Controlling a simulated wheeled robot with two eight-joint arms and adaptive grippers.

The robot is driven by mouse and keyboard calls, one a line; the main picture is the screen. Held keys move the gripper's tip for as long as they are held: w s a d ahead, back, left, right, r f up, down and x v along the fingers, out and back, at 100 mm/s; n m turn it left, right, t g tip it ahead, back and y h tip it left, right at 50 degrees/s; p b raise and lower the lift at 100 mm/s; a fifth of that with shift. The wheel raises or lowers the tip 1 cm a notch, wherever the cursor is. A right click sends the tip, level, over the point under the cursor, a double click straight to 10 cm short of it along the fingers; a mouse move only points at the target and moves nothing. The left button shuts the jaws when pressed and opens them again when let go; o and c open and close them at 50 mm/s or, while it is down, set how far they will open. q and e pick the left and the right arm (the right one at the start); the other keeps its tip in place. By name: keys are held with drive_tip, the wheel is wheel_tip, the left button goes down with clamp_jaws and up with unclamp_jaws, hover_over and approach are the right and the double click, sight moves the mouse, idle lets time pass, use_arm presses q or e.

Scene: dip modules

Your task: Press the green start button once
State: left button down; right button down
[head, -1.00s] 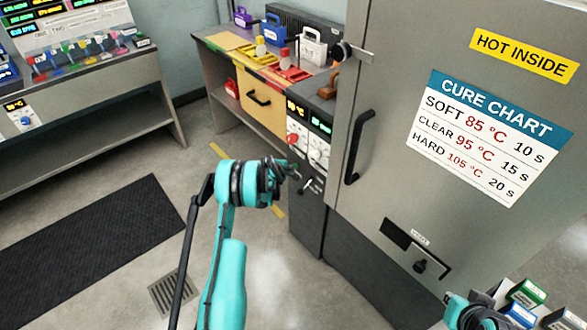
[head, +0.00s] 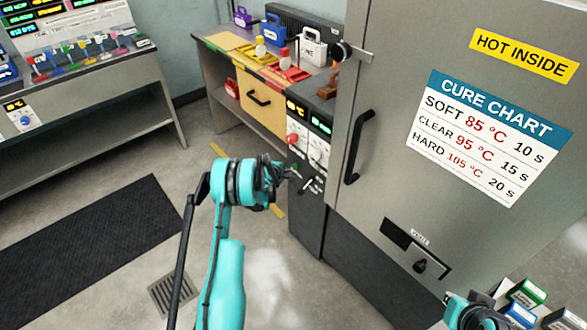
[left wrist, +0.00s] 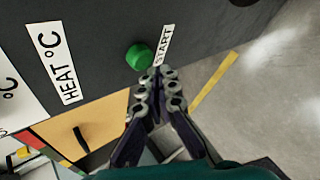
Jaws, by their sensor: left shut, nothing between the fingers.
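The green start button (left wrist: 139,57) is a round knob on the dark panel face, beside a white START label (left wrist: 164,45) in the left wrist view. My left gripper (left wrist: 156,76) is shut and empty, its tips just below the button in that picture. They look close to it; I cannot tell whether they touch. In the head view my left gripper (head: 291,175) is in front of the dark control cabinet (head: 309,222), and the button is hard to make out. Part of my right arm shows at the lower right; its fingers cannot be made out.
The cabinet carries a red knob (head: 292,139) and lit displays. The large grey oven door (head: 400,60) with its handle (head: 357,147) stands right of it. A bench (head: 222,75) with coloured cases is behind. The floor at left is open, with a black mat (head: 95,240).

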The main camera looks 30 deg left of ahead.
use_arm(q)
drive_tip(key=shift+s, duration=0.1)
drive_tip(key=s, duration=0.1)
drive_tip(key=s+a, duration=0.1)
drive_tip(key=s, duration=0.1)
drive_tip(key=s+a, duration=0.1)
drive_tip(key=shift+s, duration=0.25)
idle(0.3)
idle(0.6)
